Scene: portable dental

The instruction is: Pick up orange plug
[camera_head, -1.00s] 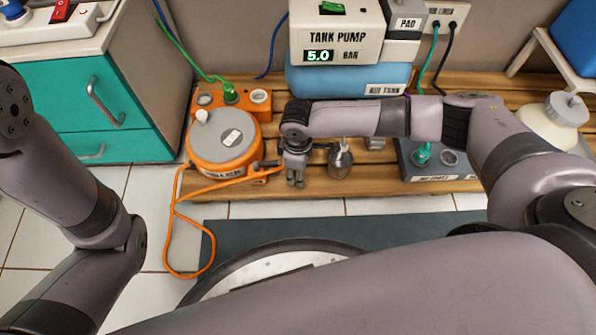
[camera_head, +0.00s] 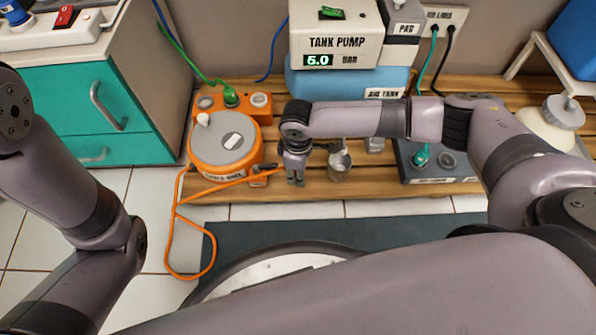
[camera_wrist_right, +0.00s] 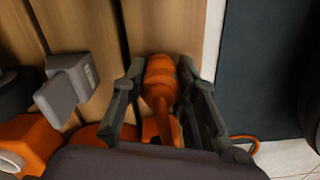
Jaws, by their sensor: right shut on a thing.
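The orange plug (camera_wrist_right: 160,80) shows in the right wrist view, held between the two dark fingers of my right gripper (camera_wrist_right: 161,68). The fingers close on it from both sides. In the head view my right gripper (camera_head: 295,180) points down over the front of the wooden slatted platform, just right of the orange cable reel (camera_head: 222,143). The plug cannot be made out clearly there. An orange cord (camera_head: 172,225) loops from the reel's side down to the floor. My left arm shows at the left, but its gripper is out of view.
A small metal container (camera_head: 340,163) stands close right of my right gripper. A grey block (camera_wrist_right: 72,88) lies left of the fingers in the wrist view. The tank pump (camera_head: 335,40) is behind, a grey socket box (camera_head: 432,160) right. Dark mat (camera_head: 260,235) lies in front.

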